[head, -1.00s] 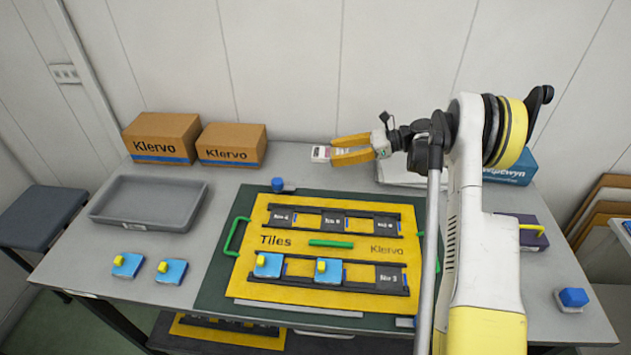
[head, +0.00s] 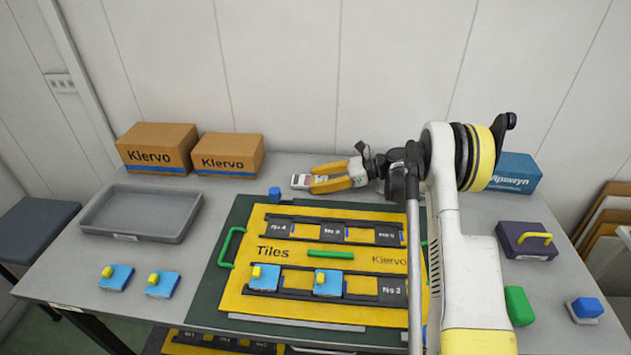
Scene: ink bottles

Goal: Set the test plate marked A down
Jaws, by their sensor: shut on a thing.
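My gripper (head: 313,183) is over the back of the table, its yellow fingers pointing left. It is shut on a small white plate (head: 301,181) with dark and reddish markings, which sticks out past the fingertips. No letter A can be read on it at this size. The plate is low over the grey table (head: 240,182), behind the yellow tiles board. I cannot tell whether it touches the table top. The fingers hide part of the plate.
The yellow tiles board (head: 290,252) holds two blue blocks with yellow knobs (head: 265,278). A small blue knob (head: 274,194) stands just in front of the plate. A grey tray (head: 140,238) and two cartons (head: 228,165) are at left. Bare table lies between the cartons and my gripper.

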